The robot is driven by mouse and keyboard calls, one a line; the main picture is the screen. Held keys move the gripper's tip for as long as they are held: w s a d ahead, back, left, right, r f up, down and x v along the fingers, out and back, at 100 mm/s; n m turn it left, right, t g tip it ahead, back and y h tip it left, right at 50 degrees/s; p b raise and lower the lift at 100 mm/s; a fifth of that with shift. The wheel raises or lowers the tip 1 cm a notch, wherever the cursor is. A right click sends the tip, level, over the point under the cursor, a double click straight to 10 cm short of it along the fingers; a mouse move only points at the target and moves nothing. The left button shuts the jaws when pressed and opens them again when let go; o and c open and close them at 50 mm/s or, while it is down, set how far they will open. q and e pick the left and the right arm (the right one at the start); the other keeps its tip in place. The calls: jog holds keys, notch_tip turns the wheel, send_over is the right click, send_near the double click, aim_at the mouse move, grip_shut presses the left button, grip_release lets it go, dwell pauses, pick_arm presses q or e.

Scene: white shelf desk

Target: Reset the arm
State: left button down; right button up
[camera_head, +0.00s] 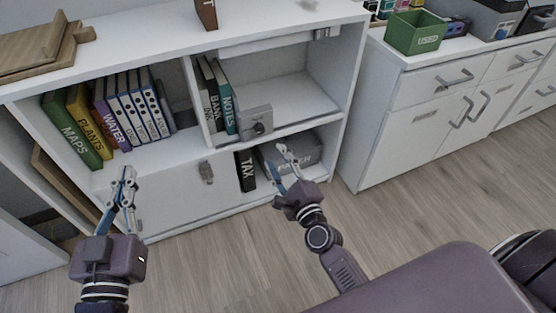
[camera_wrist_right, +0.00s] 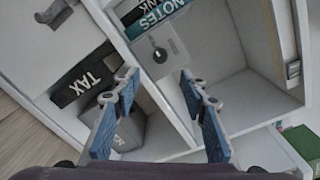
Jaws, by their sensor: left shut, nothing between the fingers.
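My left gripper (camera_head: 124,187) is at the left in the head view, in front of the shelf's lower left cabinet front. It is shut and empty. My right gripper (camera_head: 282,168) is in front of the lower right compartment, near the black TAX binder (camera_head: 245,171). In the right wrist view my right gripper (camera_wrist_right: 156,88) has its two blue-padded fingers wide apart with nothing between them. The TAX binder (camera_wrist_right: 84,75) and a grey box (camera_wrist_right: 131,128) stand beyond the fingers in that view. The white shelf (camera_head: 225,45) is in front of both arms.
Several books, including the green MAPS book (camera_head: 72,130), stand in the upper left compartment. A grey safe-like box (camera_head: 255,122) is beside the NOTES binder (camera_head: 224,97). A green bin (camera_head: 415,33) is on the white cabinet (camera_head: 400,120) at right. Wooden floor lies open in front.

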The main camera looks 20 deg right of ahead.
dwell(0.3)
